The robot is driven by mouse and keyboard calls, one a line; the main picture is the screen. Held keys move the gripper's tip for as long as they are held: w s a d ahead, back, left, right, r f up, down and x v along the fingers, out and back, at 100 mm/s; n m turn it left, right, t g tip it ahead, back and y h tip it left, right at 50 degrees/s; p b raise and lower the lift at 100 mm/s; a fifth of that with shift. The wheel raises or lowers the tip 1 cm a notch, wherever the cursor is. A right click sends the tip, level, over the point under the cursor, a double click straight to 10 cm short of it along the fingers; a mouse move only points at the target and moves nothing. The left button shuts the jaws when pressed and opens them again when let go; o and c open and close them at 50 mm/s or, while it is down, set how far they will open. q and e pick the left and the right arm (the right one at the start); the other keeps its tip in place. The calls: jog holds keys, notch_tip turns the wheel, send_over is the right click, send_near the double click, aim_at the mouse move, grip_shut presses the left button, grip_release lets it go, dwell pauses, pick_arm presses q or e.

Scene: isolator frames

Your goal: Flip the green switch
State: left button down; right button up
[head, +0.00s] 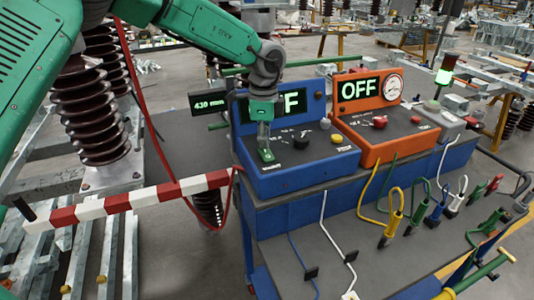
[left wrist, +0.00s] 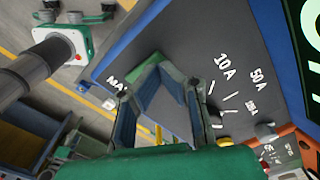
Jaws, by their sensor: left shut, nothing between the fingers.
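The blue control box (head: 300,177) stands on the bench, its lit display (head: 298,104) partly hidden by my arm, with the letter F showing. A small green piece (head: 267,155), which looks like the green switch, is at the left of its sloping top. My left gripper (head: 264,146) points down right over it, shut and empty; I cannot tell whether it touches. My right gripper is not in view.
An orange box (head: 385,146) with an OFF display and gauge stands to the right. A small 430 mm display (head: 209,102) is at the left. A red and white barrier (head: 120,201) and hanging red cable (head: 155,130) are left of the bench. Clamps and cables line the lower shelf (head: 375,262).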

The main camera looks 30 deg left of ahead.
pick_arm(q)
jog(key=shift+f, duration=0.5)
jog(key=shift+r, duration=0.15)
notch_tip(320, 180, up, 7)
jog(key=p, duration=0.5)
jog(key=shift+p, duration=0.35)
dwell(0.3)
